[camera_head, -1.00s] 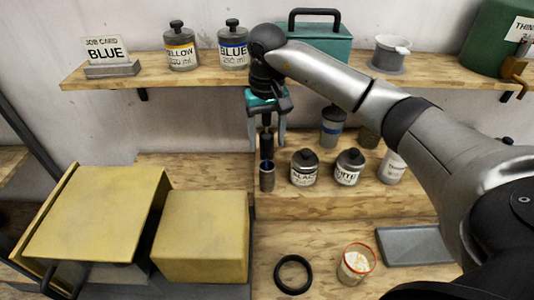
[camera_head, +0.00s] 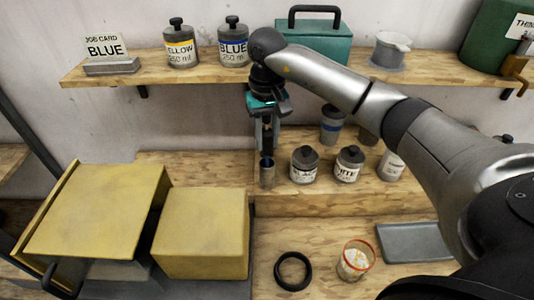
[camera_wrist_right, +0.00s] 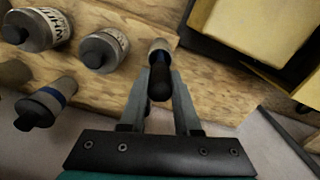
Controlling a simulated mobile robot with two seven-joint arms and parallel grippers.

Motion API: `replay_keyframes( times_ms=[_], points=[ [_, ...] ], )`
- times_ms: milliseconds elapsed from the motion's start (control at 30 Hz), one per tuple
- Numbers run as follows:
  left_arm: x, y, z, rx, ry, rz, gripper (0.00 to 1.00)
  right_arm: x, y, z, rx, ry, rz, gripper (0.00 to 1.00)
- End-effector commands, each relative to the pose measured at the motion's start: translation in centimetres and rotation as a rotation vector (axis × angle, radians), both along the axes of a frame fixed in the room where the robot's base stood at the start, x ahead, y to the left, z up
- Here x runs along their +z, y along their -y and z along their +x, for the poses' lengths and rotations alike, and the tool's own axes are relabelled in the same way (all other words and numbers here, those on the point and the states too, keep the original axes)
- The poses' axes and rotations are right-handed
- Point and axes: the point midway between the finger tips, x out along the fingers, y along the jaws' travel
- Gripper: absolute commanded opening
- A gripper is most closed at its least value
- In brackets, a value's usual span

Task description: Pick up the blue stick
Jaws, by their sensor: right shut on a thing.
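The blue stick (camera_wrist_right: 160,84) has a dark, rounded top and a blue band below it. It stands upright in a small grey cup (camera_head: 267,178) on the raised wooden step, and its lower end is hidden inside. My right gripper (camera_head: 267,148) points down over the cup. In the right wrist view its two fingers (camera_wrist_right: 164,84) are shut on the stick from both sides, near its dark top. The fingers largely hide the stick in the head view. My left gripper is not in view.
Black (camera_head: 304,165) and white (camera_head: 349,164) paint jars stand right of the cup, with a blue-banded bottle (camera_head: 332,125) behind. The upper shelf (camera_head: 200,77) overhangs behind. A yellow box (camera_head: 202,235) is at left. A black ring (camera_head: 293,272) and glass jar (camera_head: 356,261) lie in front.

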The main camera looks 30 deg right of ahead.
Motion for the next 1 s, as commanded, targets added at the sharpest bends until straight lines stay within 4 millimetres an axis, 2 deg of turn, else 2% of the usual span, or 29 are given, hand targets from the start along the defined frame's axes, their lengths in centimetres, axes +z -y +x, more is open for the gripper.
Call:
replay_keyframes(
  times_ms=[567,767,1000],
  points=[
    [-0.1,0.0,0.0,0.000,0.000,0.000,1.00,0.6,0.0,0.1,-0.001,0.002,0.000,0.00],
    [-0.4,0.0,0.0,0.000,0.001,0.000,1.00,2.8,0.0,0.1,-0.001,0.005,0.000,0.00],
    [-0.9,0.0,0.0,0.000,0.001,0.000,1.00,6.8,0.0,0.1,-0.001,0.005,0.000,0.00]
  ],
)
